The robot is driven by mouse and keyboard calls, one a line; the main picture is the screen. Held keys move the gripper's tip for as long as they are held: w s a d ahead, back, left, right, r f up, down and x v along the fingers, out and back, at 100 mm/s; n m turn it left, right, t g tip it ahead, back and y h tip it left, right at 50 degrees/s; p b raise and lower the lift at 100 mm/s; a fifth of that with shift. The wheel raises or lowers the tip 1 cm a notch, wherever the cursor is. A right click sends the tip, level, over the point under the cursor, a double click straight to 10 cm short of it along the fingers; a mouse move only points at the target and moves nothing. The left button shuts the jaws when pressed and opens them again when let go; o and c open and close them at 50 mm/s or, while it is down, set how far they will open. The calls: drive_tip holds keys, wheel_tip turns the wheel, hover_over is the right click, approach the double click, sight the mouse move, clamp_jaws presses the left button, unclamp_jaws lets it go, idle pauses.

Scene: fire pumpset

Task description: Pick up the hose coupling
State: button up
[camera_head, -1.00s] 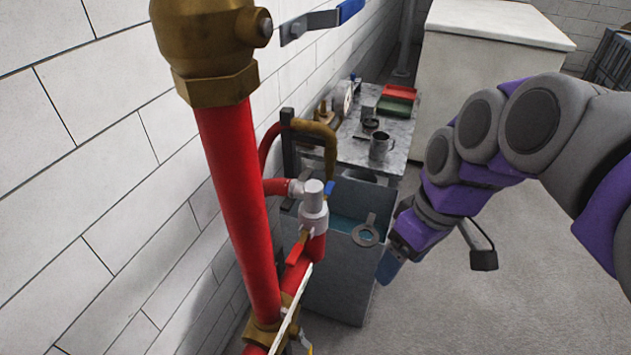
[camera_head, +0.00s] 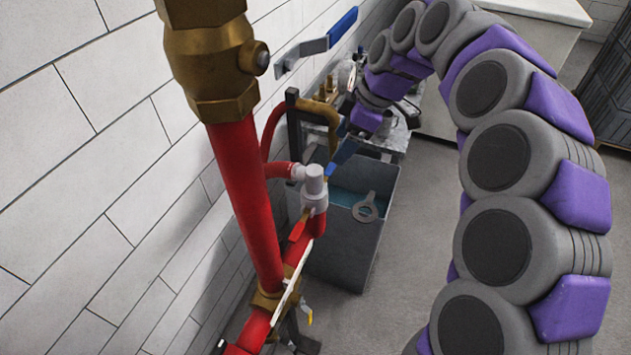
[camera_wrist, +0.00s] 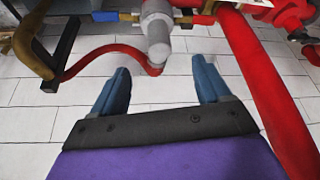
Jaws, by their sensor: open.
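A pale grey fitting (camera_head: 314,190), which looks like the hose coupling, stands upright on red pipework in the head view. A red hose joins its side. It also shows in the wrist view (camera_wrist: 157,30), at the top, ahead of the space between my fingertips. My gripper (camera_head: 343,152) is just above and right of the fitting in the head view, with blue fingers. In the wrist view my gripper (camera_wrist: 161,70) is open, with nothing between its fingers. The exact gap to the fitting is hard to tell.
A thick red pipe (camera_head: 247,200) with a brass valve (camera_head: 212,65) and blue lever (camera_head: 342,24) stands near. A grey open bin (camera_head: 345,245) with water and a ring-shaped tool (camera_head: 366,207) stands behind the fitting. A white tiled wall (camera_head: 70,180) closes the left.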

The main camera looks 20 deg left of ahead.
sight(316, 169)
drive_tip(key=a+f, duration=0.4)
drive_tip(key=f, duration=0.1)
drive_tip(key=a+f, duration=0.2)
drive_tip(key=shift+s+f, duration=0.2)
drive_tip(key=shift+s, duration=0.05)
drive_tip(key=shift+f, duration=0.25)
drive_tip(key=shift+d+f, duration=0.15)
drive_tip(key=shift+d, duration=0.45)
wheel_tip(316, 169, down, 3)
drive_tip(key=shift+a+r, duration=0.1)
drive_tip(key=shift+a, duration=0.05)
drive_tip(key=shift+a+f, duration=0.8)
drive_tip(key=shift+a, duration=0.75)
drive_tip(key=shift+d, duration=0.1)
drive_tip(key=shift+c, duration=0.7)
drive_tip(key=shift+d+r, duration=0.2)
drive_tip(key=shift+d, duration=0.95)
drive_tip(key=c, duration=0.6)
drive_tip(key=shift+s+a+f, duration=0.15)
drive_tip(key=shift+a, duration=0.45)
drive_tip(key=c, duration=0.7)
